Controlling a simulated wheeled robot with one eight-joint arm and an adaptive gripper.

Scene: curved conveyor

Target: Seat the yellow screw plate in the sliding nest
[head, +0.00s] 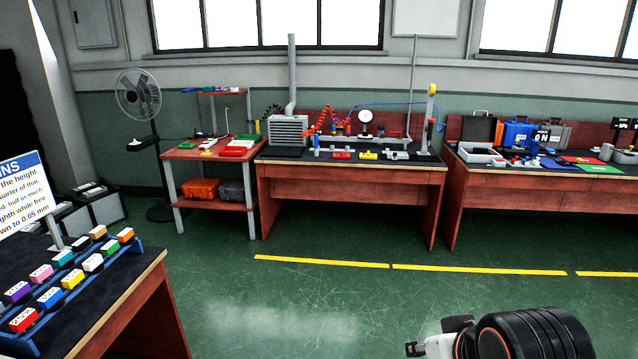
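A yellow block with pale top markings (72,279) sits in a sloped blue rack on the near-left table, among blocks of other colours. A small yellow piece (368,155) also lies on the black top of the middle bench, beside a red one. Both are too small to tell which is the screw plate. I cannot make out the sliding nest; the middle bench carries a grey rail-like fixture (380,143). The end of my arm, with my gripper (432,346), shows at the lower right, far from the benches.
The near-left table (130,290) has a sign on it. A small side table (210,153), the middle bench (350,170) and a right bench (540,180) with cases stand along the wall. A fan (139,95) stands behind. The green floor between is clear, with yellow lines.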

